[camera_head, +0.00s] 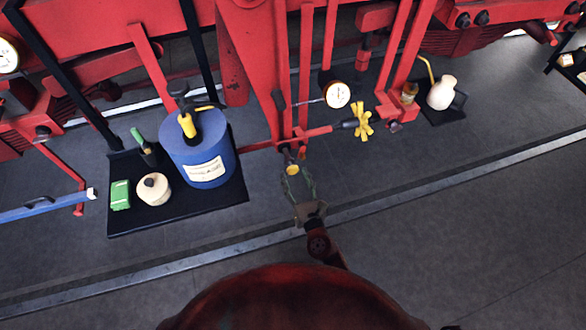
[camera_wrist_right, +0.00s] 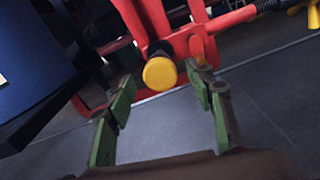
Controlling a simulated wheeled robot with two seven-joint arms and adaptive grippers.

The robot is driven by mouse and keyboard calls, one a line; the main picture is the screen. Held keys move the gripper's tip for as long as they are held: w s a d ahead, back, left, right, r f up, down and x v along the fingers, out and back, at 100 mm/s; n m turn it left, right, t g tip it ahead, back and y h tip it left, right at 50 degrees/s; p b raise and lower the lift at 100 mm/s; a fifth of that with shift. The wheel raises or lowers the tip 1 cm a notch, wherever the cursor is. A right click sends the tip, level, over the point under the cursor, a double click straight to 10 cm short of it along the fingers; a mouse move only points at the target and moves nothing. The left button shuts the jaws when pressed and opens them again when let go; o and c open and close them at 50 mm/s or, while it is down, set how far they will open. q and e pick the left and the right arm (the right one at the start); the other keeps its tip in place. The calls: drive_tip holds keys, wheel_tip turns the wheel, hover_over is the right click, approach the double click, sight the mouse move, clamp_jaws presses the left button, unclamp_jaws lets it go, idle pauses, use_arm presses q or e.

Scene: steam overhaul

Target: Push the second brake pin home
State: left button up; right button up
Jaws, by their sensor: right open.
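A brake pin with a round yellow head (camera_wrist_right: 160,73) sits at the red brake linkage (camera_wrist_right: 190,40), its head facing my right wrist camera. The yellow head also shows in the head view (camera_head: 292,169), at the lower end of the red hanging bars. My right gripper (camera_head: 294,180) is open just in front of it. In the right wrist view, the green fingers (camera_wrist_right: 161,88) stand apart on both sides of the head, with a visible gap and no clear contact. How deep the pin sits cannot be told. My left gripper is not in view.
Right are a gauge (camera_head: 337,95), a yellow handwheel (camera_head: 363,119) and a cream oil can (camera_head: 441,92). A rail (camera_head: 410,192) crosses the floor.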

sight(294, 172)
drive_tip(key=shift+x, duration=1.85)
drive_tip(key=shift+c, duration=0.6)
clamp_jaws()
drive_tip(key=shift+d, duration=0.1)
